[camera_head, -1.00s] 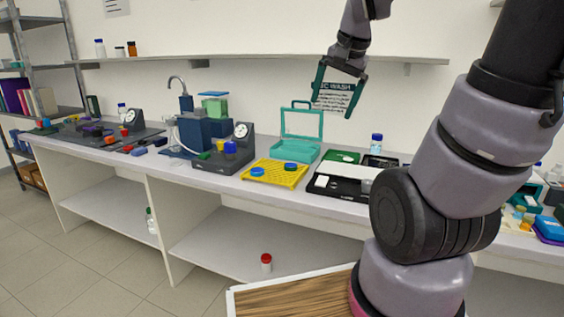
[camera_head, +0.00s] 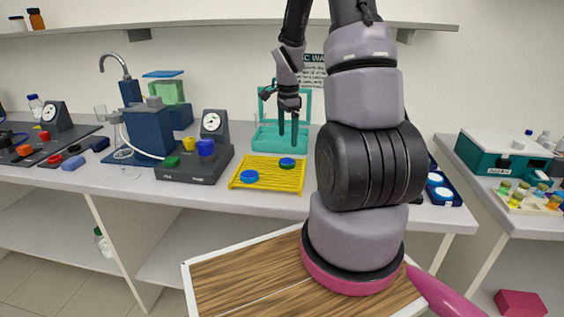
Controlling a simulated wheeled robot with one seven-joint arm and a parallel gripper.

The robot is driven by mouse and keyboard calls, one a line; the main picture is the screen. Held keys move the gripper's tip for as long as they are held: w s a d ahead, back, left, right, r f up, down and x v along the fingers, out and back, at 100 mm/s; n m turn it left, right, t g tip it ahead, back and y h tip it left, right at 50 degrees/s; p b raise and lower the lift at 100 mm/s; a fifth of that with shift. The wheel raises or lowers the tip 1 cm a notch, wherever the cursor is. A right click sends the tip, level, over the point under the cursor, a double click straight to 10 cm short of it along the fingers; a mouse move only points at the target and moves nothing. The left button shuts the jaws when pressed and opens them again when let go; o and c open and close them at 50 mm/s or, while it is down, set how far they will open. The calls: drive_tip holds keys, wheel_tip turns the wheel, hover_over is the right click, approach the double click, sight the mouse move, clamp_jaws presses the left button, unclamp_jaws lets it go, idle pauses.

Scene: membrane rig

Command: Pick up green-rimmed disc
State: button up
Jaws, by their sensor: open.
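A yellow slotted tray (camera_head: 268,184) lies on the bench and bears two blue-topped discs. The right disc (camera_head: 287,163) appears to have a green rim, though it is small in the picture. The left disc (camera_head: 250,176) looks blue all over. My gripper (camera_head: 288,146) points down with its two dark fingers apart and nothing between them. In the picture it is just above the right disc; the exact height gap is hard to tell.
An open teal case (camera_head: 268,140) stands behind the tray. A dark gauge unit (camera_head: 205,163) with coloured knobs stands to the left. My arm hides the bench right of the tray. A blue tray (camera_head: 445,190) with white discs shows beyond it. A shelf (camera_head: 200,32) runs above.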

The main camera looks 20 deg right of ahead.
sight(288, 161)
wheel_tip(288, 161, down, 9)
drive_tip(key=shift+s, duration=0.1)
drive_tip(key=c, duration=1.3)
drive_tip(key=shift+r, duration=0.1)
